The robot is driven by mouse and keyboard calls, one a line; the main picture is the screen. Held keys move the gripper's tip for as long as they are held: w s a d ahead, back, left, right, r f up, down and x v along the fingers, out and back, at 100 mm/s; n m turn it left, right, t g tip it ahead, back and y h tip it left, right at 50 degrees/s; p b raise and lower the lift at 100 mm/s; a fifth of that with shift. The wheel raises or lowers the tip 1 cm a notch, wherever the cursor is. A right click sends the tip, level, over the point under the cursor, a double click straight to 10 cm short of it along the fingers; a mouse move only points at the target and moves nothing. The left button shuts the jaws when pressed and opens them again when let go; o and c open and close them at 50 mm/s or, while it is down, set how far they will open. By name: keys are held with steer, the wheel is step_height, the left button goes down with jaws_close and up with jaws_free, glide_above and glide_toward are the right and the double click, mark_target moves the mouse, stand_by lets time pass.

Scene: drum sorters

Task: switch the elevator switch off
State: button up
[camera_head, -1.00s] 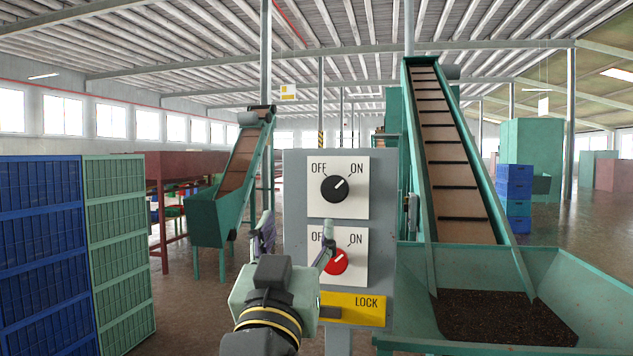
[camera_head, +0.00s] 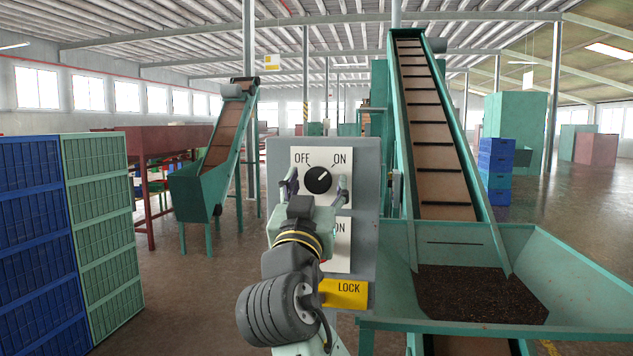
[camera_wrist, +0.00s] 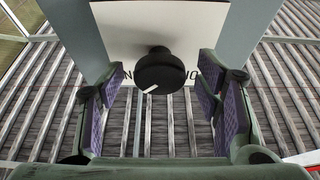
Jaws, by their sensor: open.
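A grey control box (camera_head: 366,215) carries two switch plates. The upper plate has a black knob (camera_head: 318,180) between OFF and ON labels, and its white mark points up and right toward ON. My gripper (camera_head: 317,193) is open in front of this plate, with one finger on each side of the knob. In the wrist view the black knob (camera_wrist: 160,70) sits between the open, purple-padded fingers of my gripper (camera_wrist: 160,95), with gaps on both sides. The lower plate (camera_head: 341,250) is mostly hidden behind my gripper, and so is its red knob.
A yellow LOCK label (camera_head: 344,293) is at the bottom of the box. A green hopper (camera_head: 585,290) with dark material and an inclined conveyor (camera_head: 434,150) stand right of it. Blue and green crates (camera_head: 100,235) are stacked at left. Open floor lies between crates and box.

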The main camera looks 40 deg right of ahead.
steer(key=shift+c, duration=0.5)
steer(key=c, duration=1.1)
